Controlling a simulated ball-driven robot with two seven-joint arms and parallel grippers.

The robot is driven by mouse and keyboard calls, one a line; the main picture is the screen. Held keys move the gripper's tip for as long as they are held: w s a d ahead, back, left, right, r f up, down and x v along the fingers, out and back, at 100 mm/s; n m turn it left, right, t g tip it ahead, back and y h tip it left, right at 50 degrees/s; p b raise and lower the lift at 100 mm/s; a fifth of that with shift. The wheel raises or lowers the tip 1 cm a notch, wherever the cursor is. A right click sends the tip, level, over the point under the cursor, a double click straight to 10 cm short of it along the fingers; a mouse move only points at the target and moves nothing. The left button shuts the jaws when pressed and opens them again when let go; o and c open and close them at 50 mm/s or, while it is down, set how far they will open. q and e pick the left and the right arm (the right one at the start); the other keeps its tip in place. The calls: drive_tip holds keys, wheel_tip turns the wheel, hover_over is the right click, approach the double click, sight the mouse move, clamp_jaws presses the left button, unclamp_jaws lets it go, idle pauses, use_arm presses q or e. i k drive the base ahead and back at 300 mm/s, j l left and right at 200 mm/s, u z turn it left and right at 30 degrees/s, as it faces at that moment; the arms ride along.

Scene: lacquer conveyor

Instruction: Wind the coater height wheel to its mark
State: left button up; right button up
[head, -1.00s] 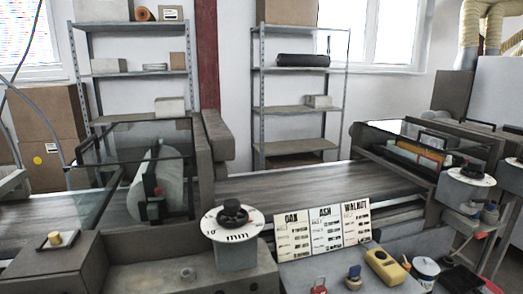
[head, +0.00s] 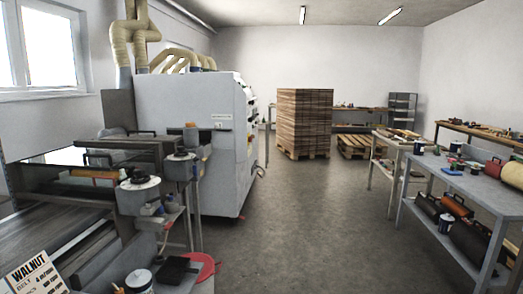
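A height wheel (head: 140,176), a dark knob on a white round dial, stands on a grey post at the left, beside the glass-covered machine with an orange roller (head: 95,174). The dial marks are too small to read from here. I cannot tell for sure which wheel is the coater's. Neither of my grippers is in view.
The conveyor belt (head: 50,232) runs at lower left, with a WALNUT card (head: 32,275) in front. A large white machine (head: 185,120) stands behind the wheels. A cluttered table (head: 455,182) is right; open floor (head: 310,225) lies between.

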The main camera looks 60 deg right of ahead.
sight(181, 154)
drive_tip(key=z, duration=1.25)
drive_tip(key=i+l+z, duration=0.25)
drive_tip(key=i, duration=0.45)
drive_tip(key=i+l+z, duration=0.25)
drive_tip(key=i, duration=0.45)
drive_tip(key=i+l+z, duration=0.15)
drive_tip(key=i+z, duration=0.15)
drive_tip(key=i, duration=0.4)
drive_tip(key=i+l+u, duration=0.1)
drive_tip(key=i+u, duration=0.3)
drive_tip(key=i+l+u, duration=0.2)
drive_tip(key=i+u, duration=0.2)
drive_tip(key=i+l+u, duration=0.4)
